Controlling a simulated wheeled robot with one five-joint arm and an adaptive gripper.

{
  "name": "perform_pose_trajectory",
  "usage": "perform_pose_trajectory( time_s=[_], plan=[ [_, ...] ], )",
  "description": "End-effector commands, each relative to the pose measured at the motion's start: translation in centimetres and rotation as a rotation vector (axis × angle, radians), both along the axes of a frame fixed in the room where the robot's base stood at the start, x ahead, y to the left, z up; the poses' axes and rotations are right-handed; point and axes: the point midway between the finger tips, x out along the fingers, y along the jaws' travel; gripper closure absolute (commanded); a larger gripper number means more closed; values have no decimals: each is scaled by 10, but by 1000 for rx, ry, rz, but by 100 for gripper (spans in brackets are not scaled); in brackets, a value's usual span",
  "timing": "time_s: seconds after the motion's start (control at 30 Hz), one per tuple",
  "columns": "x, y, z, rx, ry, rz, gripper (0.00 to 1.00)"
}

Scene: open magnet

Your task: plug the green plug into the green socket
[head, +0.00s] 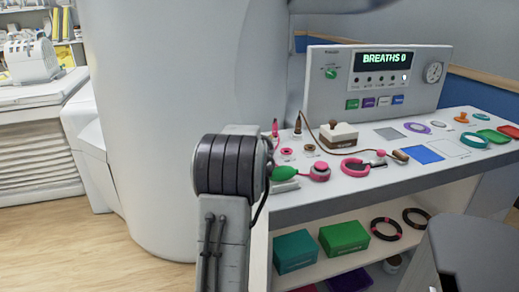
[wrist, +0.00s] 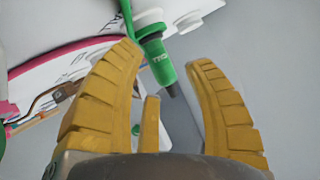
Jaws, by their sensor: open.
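The fingers are open, with a gap visible on each side of the plug. A green strand (wrist: 125,14) runs beside it at the top. In the head view, my arm hides the gripper. A green bulb-shaped piece (head: 285,173) shows just right of my arm; I cannot tell if it is the same plug. A round green fitting (head: 331,72) is on the upright panel; I cannot tell if it is the socket.
The panel (head: 430,95) reads "BREATHS 0" and stands at the back of a white table (head: 395,183). A brown-and-white block (head: 338,135), pink pieces (head: 354,167) and a blue square (head: 421,154) lie there. Boxes (head: 343,236) and dark rings (head: 386,229) sit on the shelf below.

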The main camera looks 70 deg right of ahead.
Motion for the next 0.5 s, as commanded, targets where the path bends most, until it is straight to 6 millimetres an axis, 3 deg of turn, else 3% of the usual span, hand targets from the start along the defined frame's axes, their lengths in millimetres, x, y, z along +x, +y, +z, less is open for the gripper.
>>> perform_pose_trajectory(
  time_s=[0.5],
  plan=[
    [-17,70,34,-3,-1,0,53]
  ],
)
